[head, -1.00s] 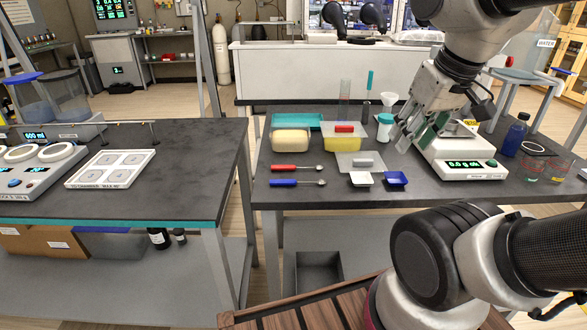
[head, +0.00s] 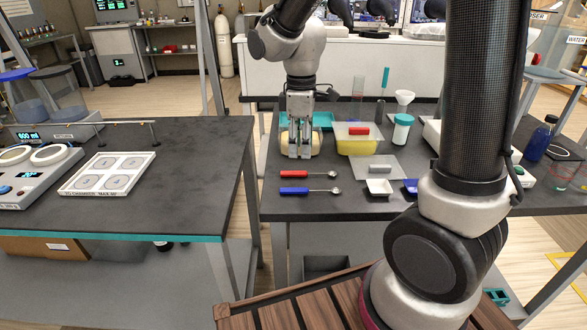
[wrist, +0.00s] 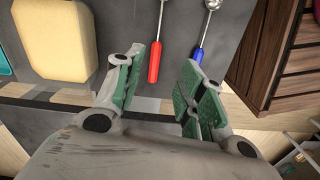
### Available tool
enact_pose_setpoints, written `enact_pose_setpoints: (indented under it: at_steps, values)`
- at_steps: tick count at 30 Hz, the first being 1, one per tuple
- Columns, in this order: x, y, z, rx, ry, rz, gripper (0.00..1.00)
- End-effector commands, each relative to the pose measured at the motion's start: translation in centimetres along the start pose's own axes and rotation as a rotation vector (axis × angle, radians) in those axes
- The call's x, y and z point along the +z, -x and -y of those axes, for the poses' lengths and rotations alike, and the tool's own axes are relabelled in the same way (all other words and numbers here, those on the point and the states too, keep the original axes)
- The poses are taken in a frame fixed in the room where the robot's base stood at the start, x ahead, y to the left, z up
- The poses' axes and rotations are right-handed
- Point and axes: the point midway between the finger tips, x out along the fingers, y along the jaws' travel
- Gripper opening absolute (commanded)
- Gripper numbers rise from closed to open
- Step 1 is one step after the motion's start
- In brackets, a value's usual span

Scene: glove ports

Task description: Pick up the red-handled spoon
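The red-handled spoon (head: 309,174) lies flat on the dark table, its handle to the left and its metal bowl to the right. It also shows in the wrist view (wrist: 155,62), where its handle end lies beyond the gap between the fingers. A blue-handled spoon (head: 310,190) lies parallel and nearer the table's front edge; its handle shows in the wrist view (wrist: 196,63). My gripper (head: 299,155) is above the table, behind the red handle in the head view. In the wrist view my gripper (wrist: 160,90) is open with nothing between its green-padded fingers.
A pale yellow sponge-like block (wrist: 68,40) is beside the spoons, partly hidden behind my gripper in the head view. The table ends just left of the handles.

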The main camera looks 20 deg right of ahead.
Motion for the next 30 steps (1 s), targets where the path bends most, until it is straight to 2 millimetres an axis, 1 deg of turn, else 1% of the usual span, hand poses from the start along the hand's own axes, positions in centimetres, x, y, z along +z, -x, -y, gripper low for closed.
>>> enact_pose_setpoints:
  at_steps: [3,5,8,14,18,21,24,30]
  values:
    - [-0.2,0.1,-0.2,0.01,0.104,-0.011,0.39]
    - [-0.2,-0.1,-0.2,0.011,0.134,-0.011,0.39]
    - [-0.3,-1.0,-0.3,0.011,0.151,-0.01,0.39]
    - [-0.4,-3.5,-0.4,0.009,0.149,-0.009,0.39]
    - [-0.8,-5.8,-0.6,0.009,0.149,-0.009,0.39]
    - [-0.8,-7.0,-0.6,0.01,0.148,-0.009,0.39]
    - [-0.8,-7.6,-0.6,0.011,0.148,-0.011,0.39]
    - [-0.9,-7.6,-0.7,0.012,0.147,-0.012,0.39]
